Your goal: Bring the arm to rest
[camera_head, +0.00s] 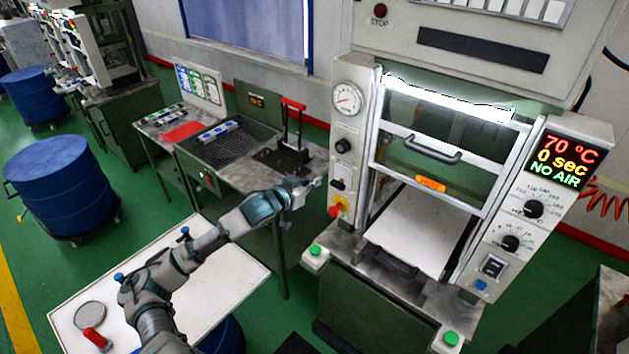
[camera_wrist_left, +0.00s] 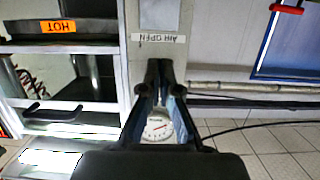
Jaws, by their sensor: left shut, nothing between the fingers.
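My left arm comes in from the lower left in the head view and reaches over the white table toward the press. My left gripper (camera_head: 308,186) is beside the left side of the press, left of the red and yellow knob. In the left wrist view the gripper's fingers (camera_wrist_left: 160,75) are close together at the tips, with nothing between them. The press's pressure gauge (camera_wrist_left: 158,127) shows behind the fingers. My right gripper is in neither view.
The press (camera_head: 345,150) has a clear door, a white platen (camera_head: 415,225) and a display (camera_head: 563,160) reading 70 °C, 0 sec, NO AIR. A white table (camera_head: 225,285) holds a round disc (camera_head: 90,315) and a red-handled tool (camera_head: 97,340). Blue drums (camera_head: 60,185) stand left.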

